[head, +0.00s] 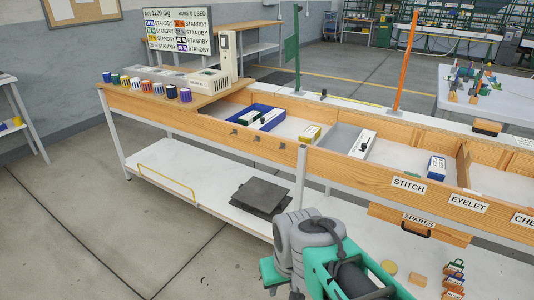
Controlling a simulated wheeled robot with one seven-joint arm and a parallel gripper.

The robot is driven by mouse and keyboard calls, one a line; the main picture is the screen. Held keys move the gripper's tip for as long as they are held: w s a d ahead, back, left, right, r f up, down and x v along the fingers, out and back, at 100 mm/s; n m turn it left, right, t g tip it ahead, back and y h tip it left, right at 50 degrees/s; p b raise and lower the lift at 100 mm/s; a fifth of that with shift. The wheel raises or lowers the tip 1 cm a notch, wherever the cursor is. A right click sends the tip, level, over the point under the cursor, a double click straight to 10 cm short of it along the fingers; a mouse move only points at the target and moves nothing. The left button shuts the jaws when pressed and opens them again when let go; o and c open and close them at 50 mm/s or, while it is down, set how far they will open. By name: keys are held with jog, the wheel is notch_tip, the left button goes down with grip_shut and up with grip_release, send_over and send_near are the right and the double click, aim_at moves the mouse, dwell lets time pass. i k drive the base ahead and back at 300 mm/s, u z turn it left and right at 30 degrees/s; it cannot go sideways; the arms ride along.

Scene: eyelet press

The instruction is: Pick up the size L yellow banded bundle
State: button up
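A small yellow block with a pale top (307,135) lies in the white-floored bay of the long wooden bench, right of the blue tray. It may be the yellow banded bundle, but I cannot read a size mark on it. A blue-sided pack with a white face (437,167) lies farther right in the bench. My grey and teal arm is folded at the bottom centre, in front of the bench. My gripper's fingertips do not show.
Numbered coloured spools (157,88) stand at the bench's left end. A green post (297,50) and an orange post (405,62) rise from the bench. Wooden dividers and the front board edge the bays. The floor at left is clear.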

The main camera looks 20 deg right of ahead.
aim_at(309, 136)
jog(key=u, duration=1)
jog(key=i, duration=2.25)
jog(key=z, duration=1.7)
jog(key=i, duration=1.05)
jog(key=z, duration=0.3)
